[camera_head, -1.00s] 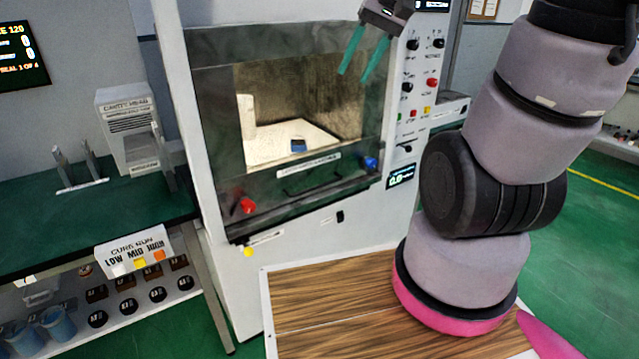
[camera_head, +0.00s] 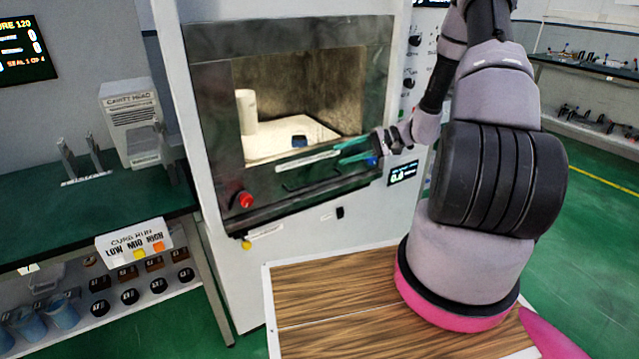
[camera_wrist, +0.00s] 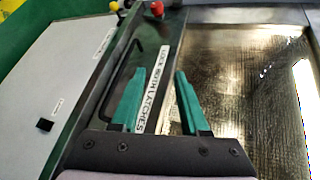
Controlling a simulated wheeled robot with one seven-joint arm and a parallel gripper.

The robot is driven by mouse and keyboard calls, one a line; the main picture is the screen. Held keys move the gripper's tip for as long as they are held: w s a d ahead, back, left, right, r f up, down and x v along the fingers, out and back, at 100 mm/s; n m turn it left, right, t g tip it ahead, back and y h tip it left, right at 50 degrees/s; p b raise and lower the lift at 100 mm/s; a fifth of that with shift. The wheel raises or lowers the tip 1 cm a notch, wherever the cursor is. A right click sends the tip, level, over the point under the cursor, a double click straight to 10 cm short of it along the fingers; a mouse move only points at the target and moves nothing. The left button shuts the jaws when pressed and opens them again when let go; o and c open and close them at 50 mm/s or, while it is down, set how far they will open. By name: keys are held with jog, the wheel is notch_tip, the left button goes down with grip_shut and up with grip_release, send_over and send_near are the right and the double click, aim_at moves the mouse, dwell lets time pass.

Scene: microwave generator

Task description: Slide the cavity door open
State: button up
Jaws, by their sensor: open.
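The cavity door (camera_head: 215,172) is a dark-framed panel with a window on the white cabinet's front, and it appears closed over the lit cavity. A white label strip and a dark bar handle (camera_head: 318,181) run along its lower frame; the handle also shows in the wrist view (camera_wrist: 118,78). A red latch knob (camera_head: 246,200) is at the lower left and a blue one (camera_head: 374,161) at the lower right. My gripper (camera_head: 338,155) is open, its green fingers in front of the lower frame near the blue knob. In the wrist view the fingers (camera_wrist: 159,85) straddle the label, apart from the handle.
Inside the cavity are a white cylinder (camera_head: 247,111) and a small blue object (camera_head: 299,140). A wooden-topped surface (camera_head: 340,305) lies below the cabinet. A green bench (camera_head: 50,225) stands at left. Control knobs line the cabinet's right side, partly hidden by my arm.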

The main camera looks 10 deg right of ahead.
aim_at(319, 182)
notch_tip(319, 182, down, 11)
jog(key=w+d+m+t+y, duration=0.1)
jog(key=d+m+t, duration=0.1)
jog(key=m+t, duration=0.15)
jog(key=shift+n+t, duration=0.35)
jog(key=shift+n, duration=0.1)
jog(key=x, duration=1)
jog(key=shift+w+a, duration=0.1)
jog(key=shift+a, duration=0.05)
grip_shut()
jog(key=shift+f, duration=0.1)
